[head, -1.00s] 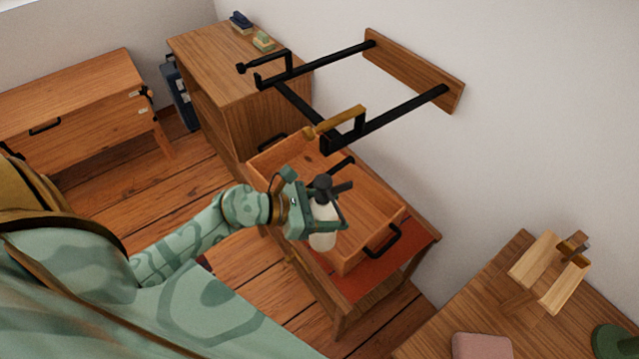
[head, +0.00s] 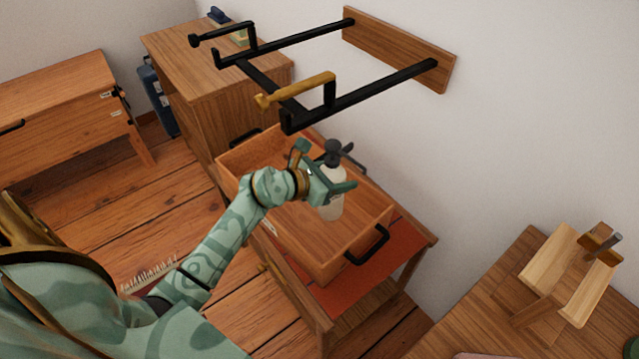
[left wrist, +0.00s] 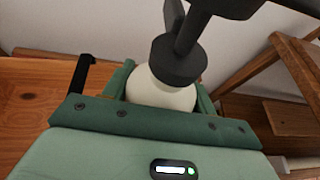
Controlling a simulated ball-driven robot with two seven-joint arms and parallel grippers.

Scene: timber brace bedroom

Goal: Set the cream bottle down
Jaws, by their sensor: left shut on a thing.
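The cream bottle (head: 332,196) has a pale body and a dark pump top. My left gripper (head: 338,188) is shut on it and holds it upright over the wooden tray (head: 360,246), which has black handles. Whether the bottle's base touches the tray floor I cannot tell. In the left wrist view the bottle (left wrist: 160,92) stands between the green fingers (left wrist: 162,100), its dark pump top toward the camera. My right gripper does not show.
The tray sits on a small table with a red top (head: 408,248). A black wall rack (head: 400,90) with hooks juts out above and behind the tray. A wooden cabinet (head: 190,70) stands at the back left. A desk with a wooden stand (head: 560,275) is at the right.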

